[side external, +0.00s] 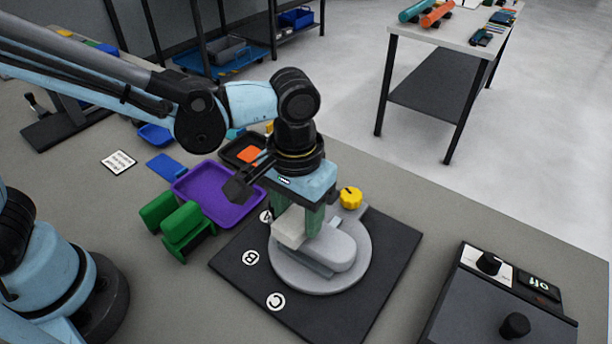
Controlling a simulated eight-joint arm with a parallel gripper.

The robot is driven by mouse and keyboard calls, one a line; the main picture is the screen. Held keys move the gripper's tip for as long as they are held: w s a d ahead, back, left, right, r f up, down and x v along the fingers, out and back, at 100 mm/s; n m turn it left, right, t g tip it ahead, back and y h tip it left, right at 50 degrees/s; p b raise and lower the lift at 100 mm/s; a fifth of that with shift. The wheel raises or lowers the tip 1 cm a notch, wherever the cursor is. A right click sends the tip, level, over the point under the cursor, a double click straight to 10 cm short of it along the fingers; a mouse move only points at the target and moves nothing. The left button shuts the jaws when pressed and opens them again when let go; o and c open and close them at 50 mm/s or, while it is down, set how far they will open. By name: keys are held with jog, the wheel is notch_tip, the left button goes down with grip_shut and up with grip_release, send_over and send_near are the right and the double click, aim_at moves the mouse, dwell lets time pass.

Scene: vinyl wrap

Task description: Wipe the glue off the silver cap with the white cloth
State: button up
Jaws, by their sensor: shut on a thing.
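My gripper (301,219) points down over the round grey plate, its green fingers shut on the white cloth (288,231), which looks like a pale folded block. The silver cap (338,250) is a smooth, light grey, rounded piece lying on the round grey plate (364,262). The cloth is at the cap's left end and overlaps it in this view; I cannot tell whether they touch. No glue can be made out on the visible part of the cap. The fingers and cloth hide part of the cap.
The plate sits on a black board (238,270) marked with letters. A yellow knob (350,197) stands behind it. A control box (490,300) reading "off" is at right.

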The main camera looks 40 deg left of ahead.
jog(key=shift+s, duration=0.7)
jog(key=w, duration=0.5)
jog(key=shift+w+r, duration=0.1)
jog(key=shift+w, duration=0.6)
notch_tip(320, 180, up, 8)
